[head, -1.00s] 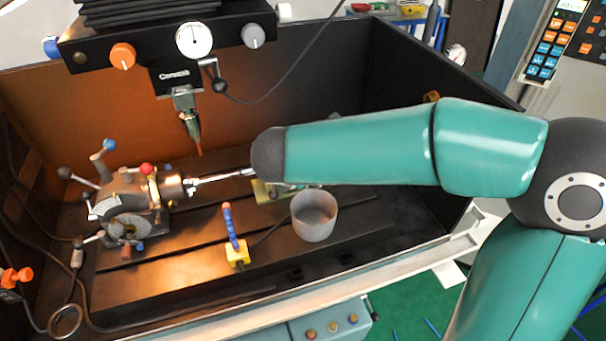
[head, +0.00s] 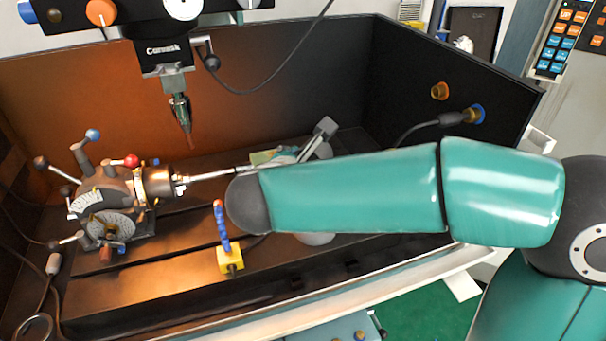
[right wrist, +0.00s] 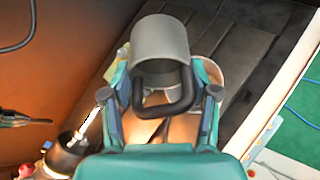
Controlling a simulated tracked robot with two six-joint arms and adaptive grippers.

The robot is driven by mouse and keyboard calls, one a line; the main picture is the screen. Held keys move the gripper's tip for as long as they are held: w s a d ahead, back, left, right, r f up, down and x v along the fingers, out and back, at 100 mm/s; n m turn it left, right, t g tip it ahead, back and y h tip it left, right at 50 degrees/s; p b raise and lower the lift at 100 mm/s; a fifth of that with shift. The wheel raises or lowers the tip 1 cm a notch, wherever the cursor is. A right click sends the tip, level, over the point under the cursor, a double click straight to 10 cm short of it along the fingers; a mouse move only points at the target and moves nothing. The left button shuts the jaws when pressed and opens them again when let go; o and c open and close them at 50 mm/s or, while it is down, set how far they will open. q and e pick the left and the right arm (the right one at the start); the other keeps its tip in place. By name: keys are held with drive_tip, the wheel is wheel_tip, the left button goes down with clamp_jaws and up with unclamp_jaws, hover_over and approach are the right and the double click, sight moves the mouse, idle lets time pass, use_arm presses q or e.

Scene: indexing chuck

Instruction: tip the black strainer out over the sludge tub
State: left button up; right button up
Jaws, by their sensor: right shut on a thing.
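My right gripper (right wrist: 162,92) is shut on the black looped handle of the strainer (right wrist: 160,42). In the right wrist view the strainer is a grey cup-like cylinder held out beyond the fingers. A pale round rim, seemingly the sludge tub (right wrist: 208,72), shows below and to the right, partly hidden by the strainer and a finger. In the head view my forearm covers most of the grey tub (head: 318,239). A tilted grey part (head: 325,127) sticks up behind the forearm; I cannot tell whether it is gripper or strainer. My left gripper is not in view.
The indexing chuck (head: 155,182) stands at the left with a thin rod pointing right. A spindle tool (head: 181,110) hangs above. A blue nozzle on a yellow block (head: 230,258) stands in front. Dark enclosure walls (head: 430,75) and a pale front rail (head: 400,275) bound the bed.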

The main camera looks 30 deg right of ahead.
drive_tip(key=shift+f+n+t+h+b, duration=0.2)
drive_tip(key=shift+f+t+h+b, duration=1)
drive_tip(key=shift+b, duration=2.35)
drive_tip(key=shift+f+n+t+h+b, duration=0.2)
drive_tip(key=shift+f+t+h+b, duration=0.95)
drive_tip(key=shift+b, duration=2.4)
drive_tip(key=shift+r+g+h, duration=0.25)
drive_tip(key=shift+r, duration=0.15)
